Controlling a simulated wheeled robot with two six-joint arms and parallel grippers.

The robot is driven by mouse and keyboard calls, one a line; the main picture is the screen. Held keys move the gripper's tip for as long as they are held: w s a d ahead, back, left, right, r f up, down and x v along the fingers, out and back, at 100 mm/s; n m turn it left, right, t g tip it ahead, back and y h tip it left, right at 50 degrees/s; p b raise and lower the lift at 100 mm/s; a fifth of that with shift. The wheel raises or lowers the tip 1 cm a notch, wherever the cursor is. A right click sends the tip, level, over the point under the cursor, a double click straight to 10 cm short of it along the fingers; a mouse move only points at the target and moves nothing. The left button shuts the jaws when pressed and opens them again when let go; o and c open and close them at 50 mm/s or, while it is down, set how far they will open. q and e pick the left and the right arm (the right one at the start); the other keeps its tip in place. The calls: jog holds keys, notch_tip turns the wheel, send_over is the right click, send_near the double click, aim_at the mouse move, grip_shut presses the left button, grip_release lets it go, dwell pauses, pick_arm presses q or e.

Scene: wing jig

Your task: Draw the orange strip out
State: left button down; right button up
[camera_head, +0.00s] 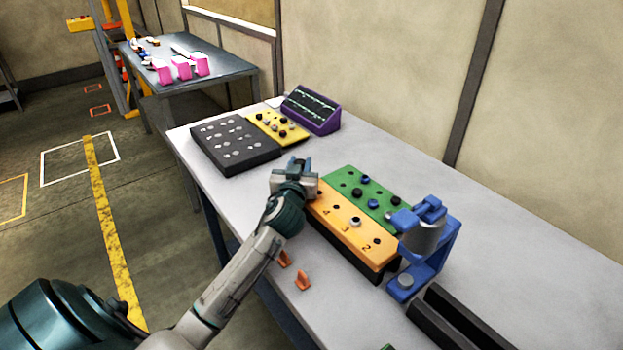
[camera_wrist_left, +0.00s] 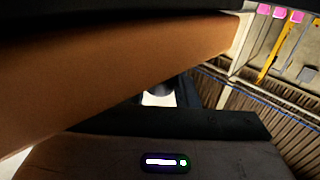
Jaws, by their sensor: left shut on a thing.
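The orange strip (camera_head: 342,228) lies on a dark base on the white table, beside a green strip (camera_head: 372,195). In the left wrist view the orange strip (camera_wrist_left: 110,80) runs large and close across the picture. My right gripper is not in view.
A blue fixture with a grey cylinder (camera_head: 425,238) stands at the strip's near right end. Two small orange pieces (camera_head: 302,281) lie at the table's front edge. A black board (camera_head: 236,145), yellow board and purple box (camera_head: 312,108) stand farther back. Bare table (camera_head: 540,260) lies right.

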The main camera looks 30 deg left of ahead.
pick_arm(q)
jog(key=shift+w+a, duration=0.25)
jog(key=shift+a, duration=0.4)
jog(key=shift+r, duration=0.2)
